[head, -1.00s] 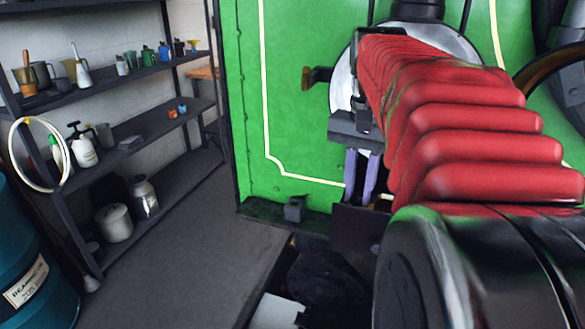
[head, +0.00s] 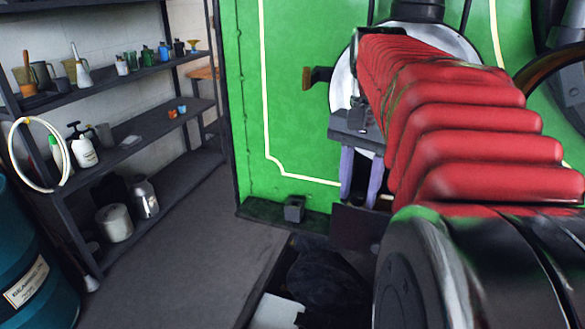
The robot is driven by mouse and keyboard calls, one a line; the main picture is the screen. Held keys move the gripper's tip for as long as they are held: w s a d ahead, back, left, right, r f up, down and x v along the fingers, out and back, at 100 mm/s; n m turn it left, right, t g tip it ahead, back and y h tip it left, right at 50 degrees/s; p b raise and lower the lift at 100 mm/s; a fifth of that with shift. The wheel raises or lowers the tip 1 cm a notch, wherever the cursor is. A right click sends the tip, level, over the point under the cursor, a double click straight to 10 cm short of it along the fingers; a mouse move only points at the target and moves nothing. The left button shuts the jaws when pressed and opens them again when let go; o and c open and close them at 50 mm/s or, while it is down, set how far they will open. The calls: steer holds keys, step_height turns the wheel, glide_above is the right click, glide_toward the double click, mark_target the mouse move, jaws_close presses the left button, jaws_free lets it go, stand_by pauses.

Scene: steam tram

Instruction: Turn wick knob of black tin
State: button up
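I cannot tell for sure which thing is the black tin, and no wick knob can be made out. A small black container (head: 179,48) stands on the upper shelf at the left. A small dark box (head: 294,209) sits on the ledge at the foot of the green panel. My gripper (head: 359,202) is right of centre, its two purple fingers pointing down in front of the green panel. The fingers are apart with nothing seen between them. It is to the right of the dark box and far from the shelf. My red-sleeved arm hides much of the right side.
A dark shelf rack (head: 150,130) with cans and bottles lines the left wall. A teal drum (head: 30,265) stands at the lower left. The grey floor (head: 185,255) between rack and green panel (head: 295,100) is clear. A wooden-ended handle (head: 307,78) sticks out from the panel.

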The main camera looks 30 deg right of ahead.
mark_target(354, 199)
steer(key=shift+o, duration=0.3)
step_height(354, 199, up, 14)
stand_by(0.8)
stand_by(0.5)
steer(key=s+a+f+n+t, duration=0.2)
steer(key=a+f+n+t, duration=0.3)
steer(key=a+f+n, duration=0.8)
steer(key=a+f, duration=1.1)
steer(key=f, duration=0.2)
steer(key=shift+s+f+n+t, duration=0.15)
steer(key=shift+s+n+t, duration=0.15)
steer(key=shift+s, duration=0.1)
steer(key=shift+s, duration=0.1)
